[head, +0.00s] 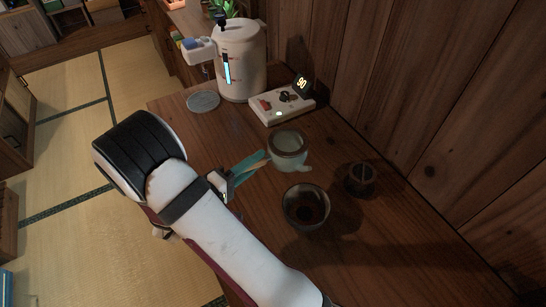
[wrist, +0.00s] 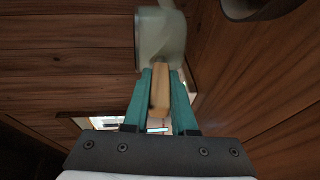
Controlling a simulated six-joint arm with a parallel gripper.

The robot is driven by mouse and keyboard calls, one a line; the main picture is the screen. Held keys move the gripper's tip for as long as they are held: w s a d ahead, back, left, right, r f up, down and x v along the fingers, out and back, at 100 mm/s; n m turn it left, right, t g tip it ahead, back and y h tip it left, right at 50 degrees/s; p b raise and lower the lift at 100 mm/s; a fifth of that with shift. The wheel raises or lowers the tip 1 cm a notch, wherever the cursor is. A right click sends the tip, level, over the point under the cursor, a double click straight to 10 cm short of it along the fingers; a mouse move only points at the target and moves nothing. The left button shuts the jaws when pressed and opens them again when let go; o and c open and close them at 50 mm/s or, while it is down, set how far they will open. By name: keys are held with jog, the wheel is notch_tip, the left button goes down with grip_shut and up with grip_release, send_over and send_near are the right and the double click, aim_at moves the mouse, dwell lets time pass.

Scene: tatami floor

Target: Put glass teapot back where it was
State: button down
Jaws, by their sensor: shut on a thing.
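The glass teapot (head: 289,153) is a pale, greenish, round pot with a light wooden side handle. It is over the wooden tabletop in the head view; I cannot tell whether it touches the wood. In the wrist view, the pot (wrist: 161,38) is just beyond the fingertips. My gripper (head: 258,163) has teal fingers and is shut on the teapot's wooden handle (wrist: 160,92), which runs between the fingers. The handle is partly hidden by the fingers in the head view.
A dark bowl (head: 305,208) and a small dark cup (head: 360,181) stand close to the right of the teapot. A white control box (head: 283,104), a white dispenser (head: 240,62) and a round grey pad (head: 203,101) are behind. A wooden wall (head: 430,90) bounds the right.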

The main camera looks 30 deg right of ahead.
jog(key=s+d+f, duration=0.1)
jog(key=s+d, duration=0.1)
jog(key=d, duration=1.1)
jog(key=w+a+f, duration=0.4)
jog(key=w+f, duration=0.1)
jog(key=w+a+f, duration=0.2)
jog(key=w, duration=0.1)
jog(key=shift+f, duration=0.15)
jog(key=shift+w+a+f, duration=0.1)
jog(key=shift+f, duration=1)
jog(key=shift+w+a+f, duration=0.1)
jog(key=shift+f, duration=0.95)
jog(key=shift+f, duration=0.1)
jog(key=c, duration=0.7)
grip_release()
